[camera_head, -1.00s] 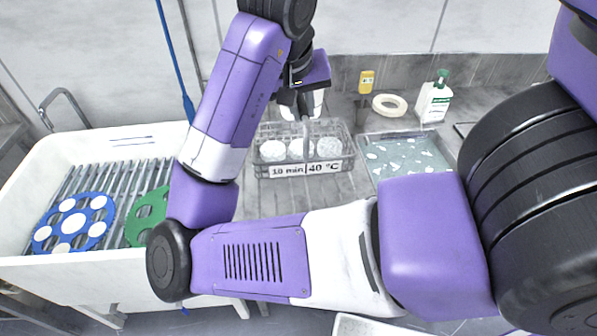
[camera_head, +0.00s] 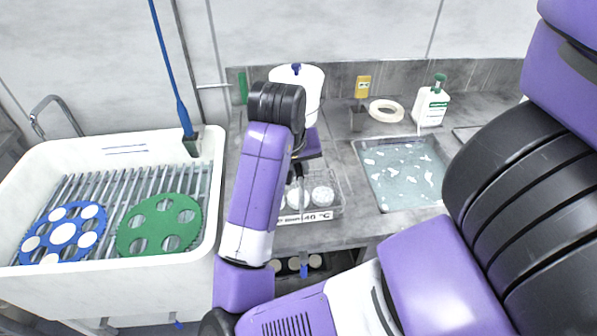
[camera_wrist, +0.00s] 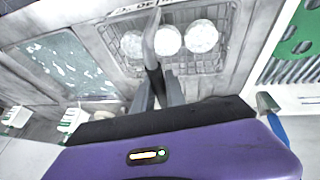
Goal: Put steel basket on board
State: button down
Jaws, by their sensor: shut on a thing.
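The steel basket (camera_head: 338,198) is a wire basket with several white round pieces in it and a front label ending in "40 °C". It is near the counter's front edge, its left part hidden behind my arm. In the wrist view the basket (camera_wrist: 215,62) lies just beyond my fingers. My gripper (camera_wrist: 158,78) is shut on the basket's upright grey handle (camera_wrist: 150,42); in the head view the gripper (camera_head: 299,178) is partly hidden by my forearm. I cannot tell whether the basket's bottom touches the counter. I cannot tell which surface is the board.
A white sink (camera_head: 120,150) at left holds a slatted rack with a blue disc (camera_head: 62,234) and a green disc (camera_head: 160,226). A blue-handled brush (camera_head: 183,118) stands at its edge. Right of the basket is a water-filled basin (camera_head: 400,172). Behind are a white container (camera_head: 312,92), tape roll (camera_head: 386,111) and bottle (camera_head: 431,106).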

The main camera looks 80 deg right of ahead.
jog(key=shift+f, duration=0.5)
jog(key=shift+f, duration=0.15)
jog(key=c, duration=1.4)
grip_release()
jog(key=shift+o, duration=0.2)
